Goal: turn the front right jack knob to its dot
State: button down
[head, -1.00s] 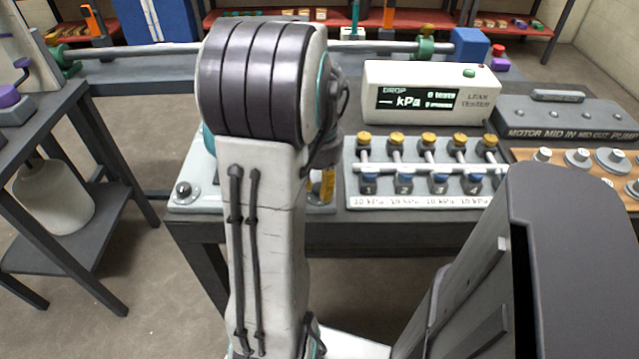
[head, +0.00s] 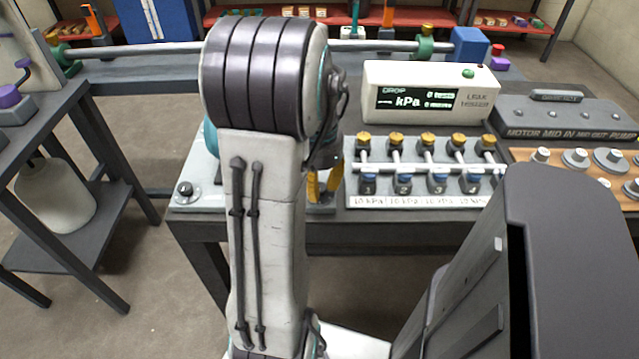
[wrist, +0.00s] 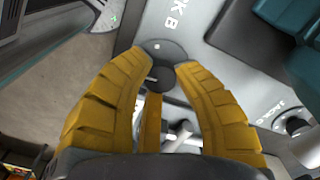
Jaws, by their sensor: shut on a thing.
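In the wrist view my gripper (wrist: 162,66) has its two yellow fingers closed on a dark jack knob (wrist: 158,78). A pale mark shows on the knob, and a small white dot shows on the dark round base (wrist: 163,47) just beyond it. The lettering beside this base ends in "K B". In the head view my gripper (head: 323,187) is at the front right of a pale plate (head: 215,203), partly behind my arm, and the held knob is hidden there.
Another jack knob (head: 185,189) stands at the plate's front left corner. A valve rack (head: 420,180) with several yellow-topped valves stands close to the right of my gripper. A leak tester (head: 428,92) is behind it. A teal body (wrist: 285,15) is at the wrist view's upper right.

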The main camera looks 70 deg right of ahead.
aim_at(319, 187)
jog(key=shift+f+m, duration=0.15)
jog(key=shift+m, duration=0.35)
jog(key=c, duration=0.9)
grip_release()
notch_tip(319, 187, up, 12)
dwell(0.9)
